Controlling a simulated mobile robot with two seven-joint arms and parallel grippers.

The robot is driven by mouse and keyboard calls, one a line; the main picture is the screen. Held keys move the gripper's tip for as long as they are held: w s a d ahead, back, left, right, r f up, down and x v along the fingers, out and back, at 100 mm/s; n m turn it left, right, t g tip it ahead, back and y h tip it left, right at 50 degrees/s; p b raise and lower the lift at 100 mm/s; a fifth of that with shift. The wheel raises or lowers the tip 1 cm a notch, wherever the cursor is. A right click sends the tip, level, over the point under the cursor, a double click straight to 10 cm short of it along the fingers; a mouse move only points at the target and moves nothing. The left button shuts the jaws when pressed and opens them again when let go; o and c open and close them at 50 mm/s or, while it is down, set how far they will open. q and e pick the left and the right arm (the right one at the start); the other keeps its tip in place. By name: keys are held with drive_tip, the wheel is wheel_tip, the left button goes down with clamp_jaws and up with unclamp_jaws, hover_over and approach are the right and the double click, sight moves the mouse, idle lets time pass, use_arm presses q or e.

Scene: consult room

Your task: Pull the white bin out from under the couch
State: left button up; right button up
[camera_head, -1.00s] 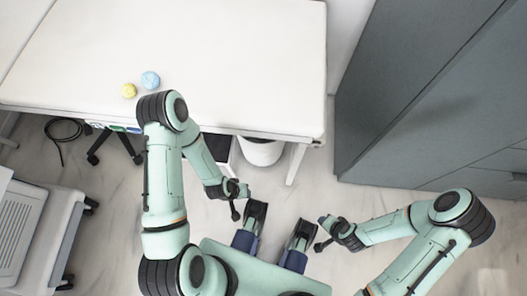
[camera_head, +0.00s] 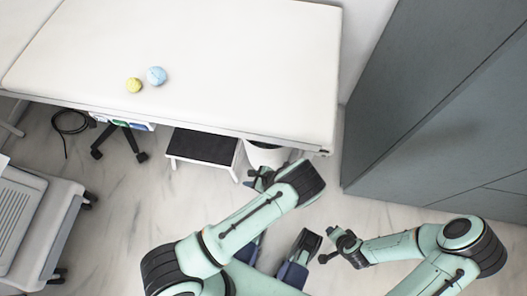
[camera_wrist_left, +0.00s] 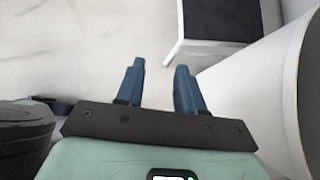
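The white bin (camera_head: 266,155) stands on the floor under the right end of the white couch (camera_head: 200,60), partly hidden by the couch top and my left arm. In the left wrist view the bin (camera_wrist_left: 262,85) fills the right side, tilted in the picture. My left gripper (camera_head: 262,178) is just in front of the bin. In the left wrist view its two blue fingers (camera_wrist_left: 160,75) are apart with only floor between them; the right finger is close to the bin's wall. My right gripper (camera_head: 333,245) is over the floor at the lower right, away from the bin; its fingers are too small to read.
A step stool (camera_head: 203,148) with a black top stands just left of the bin. A grey cabinet (camera_head: 420,100) is at the right. A yellow ball (camera_head: 134,85) and a blue ball (camera_head: 156,76) lie on the couch. A wheeled cart (camera_head: 40,225) is at the lower left.

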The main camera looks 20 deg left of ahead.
use_arm(q)
drive_tip(key=w+d+r+m+t+y, duration=0.2)
drive_tip(key=w+r+m+t, duration=0.3)
drive_tip(key=w+r, duration=0.3)
drive_tip(key=shift+w+d+r+y, duration=0.25)
drive_tip(key=shift+w+d+y, duration=0.15)
drive_tip(key=shift+w+y, duration=0.45)
use_arm(e)
drive_tip(key=shift+w+a+f, duration=0.1)
drive_tip(key=shift+a+f, duration=0.15)
drive_tip(key=shift+a, duration=0.2)
use_arm(q)
drive_tip(key=shift+s+a, duration=0.1)
drive_tip(key=b+x, duration=0.2)
drive_tip(key=x, duration=0.9)
drive_tip(key=shift+w+a+f+b, duration=0.15)
drive_tip(key=shift+w+a+b, duration=0.15)
drive_tip(key=shift+w+b, duration=0.1)
use_arm(e)
drive_tip(key=s+f+g, duration=0.1)
drive_tip(key=s+f, duration=0.3)
drive_tip(key=shift+s+d+f+g, duration=0.2)
drive_tip(key=shift+s+d+g, duration=0.15)
drive_tip(key=shift+s+g, duration=0.05)
use_arm(q)
clamp_jaws()
